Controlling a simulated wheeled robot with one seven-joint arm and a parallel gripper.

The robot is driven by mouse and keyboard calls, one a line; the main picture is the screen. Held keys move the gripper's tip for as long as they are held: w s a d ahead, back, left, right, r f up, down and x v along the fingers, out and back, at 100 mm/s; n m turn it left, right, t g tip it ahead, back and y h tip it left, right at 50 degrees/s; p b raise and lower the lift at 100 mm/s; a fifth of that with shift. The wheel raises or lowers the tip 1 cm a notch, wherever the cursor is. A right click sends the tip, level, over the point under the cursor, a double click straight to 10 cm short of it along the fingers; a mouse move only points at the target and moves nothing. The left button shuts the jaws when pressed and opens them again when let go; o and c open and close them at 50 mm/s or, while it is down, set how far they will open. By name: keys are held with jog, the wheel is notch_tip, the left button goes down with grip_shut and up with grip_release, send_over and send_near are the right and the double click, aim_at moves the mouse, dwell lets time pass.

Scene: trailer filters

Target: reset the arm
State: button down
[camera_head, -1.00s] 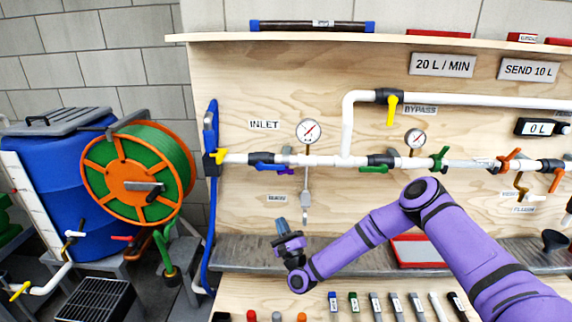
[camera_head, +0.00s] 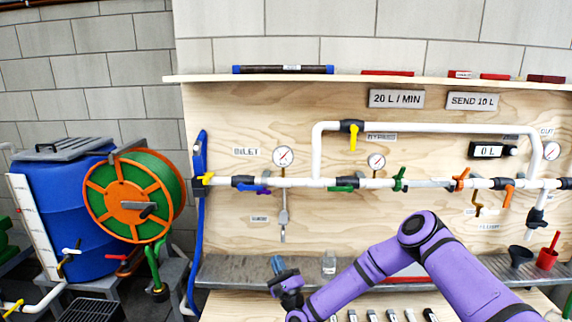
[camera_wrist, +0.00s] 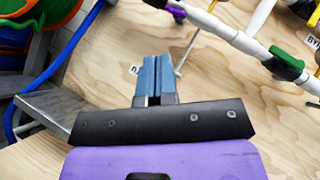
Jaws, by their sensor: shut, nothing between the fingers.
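My gripper (camera_head: 278,266) is at the end of my purple arm, low in front of the plywood panel (camera_head: 230,225). In the head view it stands over the grey ledge, left of a small clear jar. In the wrist view the two blue-grey fingers of my gripper (camera_wrist: 157,78) lie side by side, shut, with nothing between them. They point toward the panel, and I see no contact with the pipes. My arm is bent, with its elbow raised at the right of the gripper.
White pipes with coloured valves and the inlet gauge (camera_head: 283,156) run across the panel. A clear jar (camera_head: 329,263) stands on the grey ledge (camera_head: 222,272). A hose reel (camera_head: 128,196) and blue barrel (camera_head: 45,192) stand left.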

jog(key=w+d+r+n+g, duration=0.1)
jog(key=w+r+n+g, duration=0.1)
jog(key=r+n+g, duration=0.45)
jog(key=w+r+n+g, duration=0.2)
jog(key=r+n+g, duration=0.2)
jog(key=r+n, duration=0.5)
jog(key=s+d+r+n+g+h, duration=0.1)
jog(key=s+d+r+n+h, duration=0.1)
jog(key=s+d+r+h, duration=0.4)
jog(key=s+d+r+n+h, duration=0.2)
jog(key=d+r+n, duration=0.1)
jog(key=d+r, duration=0.55)
jog(key=s+d+r+g+h, duration=0.1)
jog(key=s+d+r+h, duration=0.1)
jog(key=s+d+r, duration=0.5)
jog(key=s+d+r+g+h, duration=0.1)
jog(key=s+d+r+h, duration=0.1)
jog(key=s+d, duration=0.6)
jog(key=s+d+g, duration=0.2)
jog(key=s+g, duration=0.1)
jog(key=s, duration=1.9)
jog(key=shift+d+r, duration=0.2)
jog(key=shift+r, duration=0.2)
